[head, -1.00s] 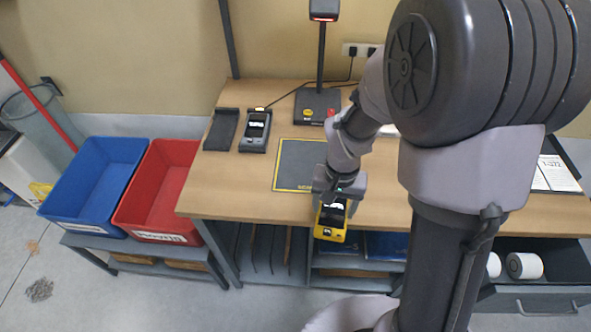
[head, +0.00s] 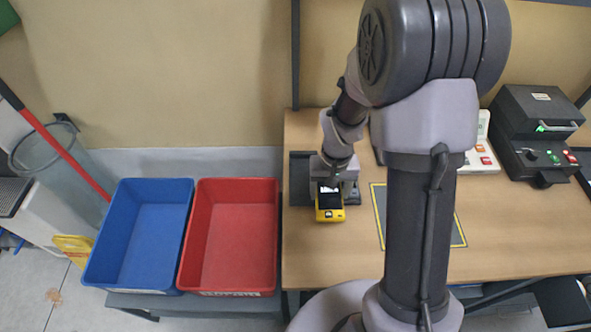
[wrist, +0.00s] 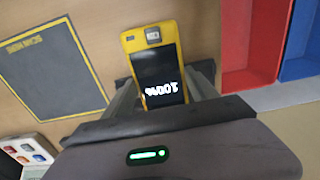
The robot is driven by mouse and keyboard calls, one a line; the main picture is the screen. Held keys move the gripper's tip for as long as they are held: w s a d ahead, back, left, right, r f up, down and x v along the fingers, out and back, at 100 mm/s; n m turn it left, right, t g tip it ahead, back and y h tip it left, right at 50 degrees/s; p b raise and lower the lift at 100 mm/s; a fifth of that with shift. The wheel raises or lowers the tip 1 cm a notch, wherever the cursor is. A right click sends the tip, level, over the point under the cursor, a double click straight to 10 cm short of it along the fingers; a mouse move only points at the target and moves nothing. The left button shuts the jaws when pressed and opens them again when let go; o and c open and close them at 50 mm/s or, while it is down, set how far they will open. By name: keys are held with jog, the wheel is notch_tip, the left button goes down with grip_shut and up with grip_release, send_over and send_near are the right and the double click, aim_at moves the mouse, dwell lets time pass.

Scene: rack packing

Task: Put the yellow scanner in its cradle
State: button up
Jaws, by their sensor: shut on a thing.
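The yellow scanner (head: 329,206), with a black screen, is in my gripper (head: 333,178) over the left end of the bench in the head view. In the wrist view the scanner (wrist: 154,38) sits between the two jaws of my gripper (wrist: 163,88), its screen reading 100% upside down. A dark, flat, empty cradle (head: 299,180) shows just left of my gripper in the head view, partly covered by it. The neighbouring cradle with a grey scanner is mostly hidden behind my gripper. I cannot tell how high the yellow scanner is above the bench.
A red bin (head: 271,240) and a blue bin (head: 98,270) stand left of the wooden bench (head: 510,225). A yellow-edged dark mat (head: 455,232) lies right of my gripper, partly behind my arm. A black machine (head: 540,110) stands at the right.

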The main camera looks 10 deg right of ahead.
send_over(304, 180)
jog(key=shift+w+f+b, duration=0.15)
jog(key=shift+f+b, duration=0.25)
jog(key=shift+f, duration=0.2)
notch_tip(304, 180, down, 4)
jog(key=shift+r+b, duration=0.2)
jog(key=shift+b, duration=0.35)
jog(key=shift+f, duration=0.15)
jog(key=o, duration=1.7)
